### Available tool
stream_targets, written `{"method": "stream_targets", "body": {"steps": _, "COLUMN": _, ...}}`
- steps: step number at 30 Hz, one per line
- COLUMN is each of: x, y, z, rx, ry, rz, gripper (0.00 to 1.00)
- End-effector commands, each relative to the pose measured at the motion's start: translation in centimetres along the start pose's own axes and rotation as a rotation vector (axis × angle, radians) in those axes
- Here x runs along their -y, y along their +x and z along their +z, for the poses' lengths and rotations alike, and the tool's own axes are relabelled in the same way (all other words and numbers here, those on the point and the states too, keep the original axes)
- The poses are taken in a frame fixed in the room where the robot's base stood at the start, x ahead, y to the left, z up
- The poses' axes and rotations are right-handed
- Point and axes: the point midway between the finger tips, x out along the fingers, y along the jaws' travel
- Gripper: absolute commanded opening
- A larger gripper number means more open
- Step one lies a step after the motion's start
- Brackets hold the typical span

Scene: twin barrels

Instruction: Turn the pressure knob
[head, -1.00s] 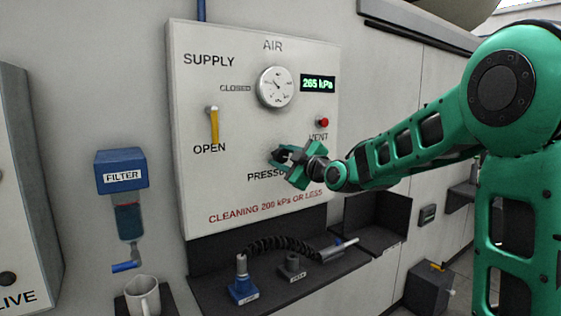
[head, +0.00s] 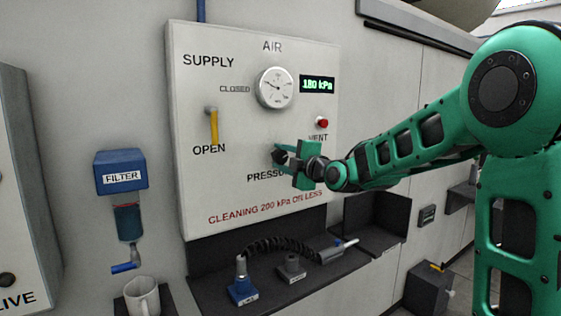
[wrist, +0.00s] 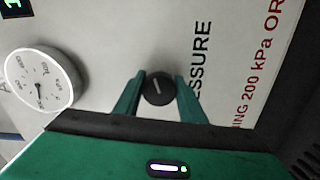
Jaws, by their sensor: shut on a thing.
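The pressure knob (wrist: 158,89) is a small dark round knob with a light pointer line, on the white AIR panel (head: 232,75). My gripper (wrist: 158,95) is shut on the knob, with one green finger on each side of it. In the head view my gripper (head: 284,158) is at the panel's lower right and hides part of the knob and the end of the word PRESSURE. The green display (head: 317,85) appears to read 180 kPa. The round gauge (head: 275,88) sits left of the display. Red panel text reads "CLEANING 200 kPa OR LESS".
A yellow supply lever (head: 214,127) points down toward OPEN. A red vent button (head: 322,123) is just above my gripper. Below the panel, a dark shelf (head: 215,291) holds a hose tool (head: 331,253). A blue filter (head: 121,172) and a mug (head: 143,297) are left.

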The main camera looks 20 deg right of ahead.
Motion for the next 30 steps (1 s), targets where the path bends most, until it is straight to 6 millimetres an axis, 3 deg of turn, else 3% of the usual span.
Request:
{"method": "stream_targets", "body": {"steps": 11, "x": 0.6, "y": 0.0, "z": -0.2, "rx": -0.003, "ry": 0.000, "rz": -0.013, "gripper": 0.15}}
{"method": "stream_targets", "body": {"steps": 12, "x": 0.6, "y": 0.0, "z": -0.2, "rx": -0.003, "ry": 0.000, "rz": -0.012, "gripper": 0.44}}
{"method": "stream_targets", "body": {"steps": 14, "x": 0.6, "y": 0.0, "z": -0.2, "rx": -0.003, "ry": 0.000, "rz": -0.011, "gripper": 0.55}}
{"method": "stream_targets", "body": {"steps": 24, "x": 0.2, "y": -0.2, "z": 0.0, "rx": -0.001, "ry": -0.002, "rz": -0.005, "gripper": 0.55}}
{"method": "stream_targets", "body": {"steps": 30, "x": 0.2, "y": -2.7, "z": 0.0, "rx": 0.000, "ry": 0.000, "rz": -0.004, "gripper": 0.55}}
